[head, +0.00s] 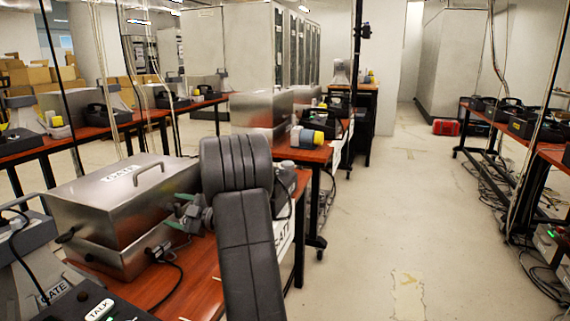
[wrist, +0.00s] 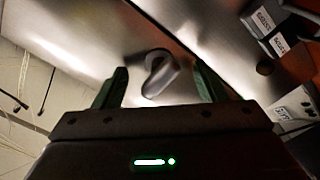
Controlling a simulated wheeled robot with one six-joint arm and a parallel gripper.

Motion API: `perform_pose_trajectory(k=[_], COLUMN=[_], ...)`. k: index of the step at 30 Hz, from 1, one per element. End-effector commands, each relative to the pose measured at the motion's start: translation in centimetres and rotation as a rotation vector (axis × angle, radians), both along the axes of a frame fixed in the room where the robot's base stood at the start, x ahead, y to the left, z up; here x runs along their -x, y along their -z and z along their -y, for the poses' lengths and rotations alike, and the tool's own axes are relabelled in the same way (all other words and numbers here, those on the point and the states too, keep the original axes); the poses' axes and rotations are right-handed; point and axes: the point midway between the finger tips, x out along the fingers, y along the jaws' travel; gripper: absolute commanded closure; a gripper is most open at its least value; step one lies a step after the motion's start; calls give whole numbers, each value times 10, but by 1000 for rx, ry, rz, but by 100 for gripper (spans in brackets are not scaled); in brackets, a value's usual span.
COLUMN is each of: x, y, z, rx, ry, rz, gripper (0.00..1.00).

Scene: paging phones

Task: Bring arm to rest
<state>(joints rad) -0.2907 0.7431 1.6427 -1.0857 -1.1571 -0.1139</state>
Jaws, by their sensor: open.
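My dark arm extends forward in the head view. My gripper (head: 181,213) points left, close to the front of a silver metal box (head: 120,200) with a GATE label and a bar handle on its lid. In the wrist view my gripper (wrist: 160,82) has its two green fingers apart. A rounded metal handle (wrist: 160,74) on a shiny metal surface shows between them. I cannot tell whether a finger touches it. Nothing is gripped. My arm hides part of the wooden table under the box.
A wooden table (head: 200,285) carries the box; a TALK panel (head: 98,308) stands at lower left. Another table (head: 302,152) holds a yellow-ended device (head: 306,137). More tables line the right, with cables below. The pale floor (head: 385,235) between is open.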

Motion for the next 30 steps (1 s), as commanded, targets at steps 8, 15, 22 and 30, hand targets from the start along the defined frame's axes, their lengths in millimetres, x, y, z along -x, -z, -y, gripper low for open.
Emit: perform_pose_trajectory(k=[8,15,22,30], x=[0,-1,-1,-2], y=[-5,-5,-5,-6], z=[0,0,0,1], rx=[-54,-103,-146,-196], ry=[0,0,0,0], rz=[-164,-299,-423,-566], gripper=[35,35,35,35])
